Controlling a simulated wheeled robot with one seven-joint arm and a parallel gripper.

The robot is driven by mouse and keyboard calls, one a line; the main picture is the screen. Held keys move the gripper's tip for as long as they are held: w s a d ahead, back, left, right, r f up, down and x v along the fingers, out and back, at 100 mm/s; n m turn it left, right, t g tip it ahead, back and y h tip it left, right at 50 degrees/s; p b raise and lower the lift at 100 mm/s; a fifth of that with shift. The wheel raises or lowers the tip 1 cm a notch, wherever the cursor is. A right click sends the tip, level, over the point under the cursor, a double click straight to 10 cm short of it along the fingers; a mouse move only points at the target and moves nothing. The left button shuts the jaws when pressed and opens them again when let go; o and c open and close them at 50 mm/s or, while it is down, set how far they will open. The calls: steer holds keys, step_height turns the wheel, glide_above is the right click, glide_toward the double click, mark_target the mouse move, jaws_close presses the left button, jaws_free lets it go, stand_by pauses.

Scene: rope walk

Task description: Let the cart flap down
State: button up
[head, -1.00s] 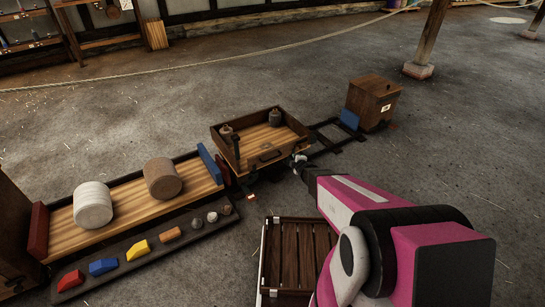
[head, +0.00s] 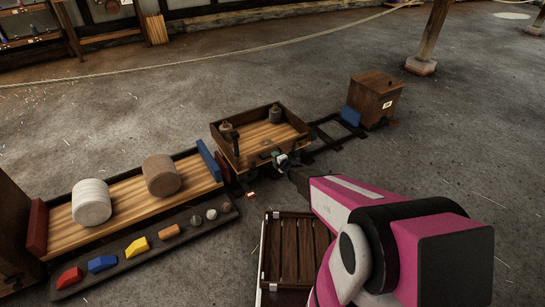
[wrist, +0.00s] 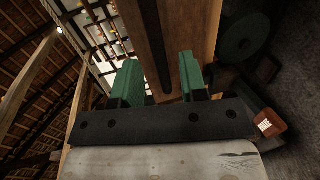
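The cart (head: 262,132) is an open wooden box on dark rails. Its near side is a wooden panel, the flap (head: 246,160), which looks upright. My gripper (head: 281,160) is at the middle of this side, over the place of the dark handle. In the wrist view, two green finger pads of my gripper (wrist: 158,88) stand apart. A wooden panel of the cart (wrist: 193,30) with a dark strip lies beyond and between them. I cannot tell whether the fingers touch it; the handle is hidden in the head view.
Two metal weights stand in the cart. A slatted crate (head: 268,250) lies near my arm. At left, a long wooden bed carries a white drum (head: 91,202) and a brown drum (head: 162,175). A wooden box (head: 374,98) stands at the rail's far end. The floor behind is clear.

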steer(key=x, duration=0.3)
steer(key=shift+w+a, duration=0.1)
steer(key=shift+w, duration=0.1)
jaws_close()
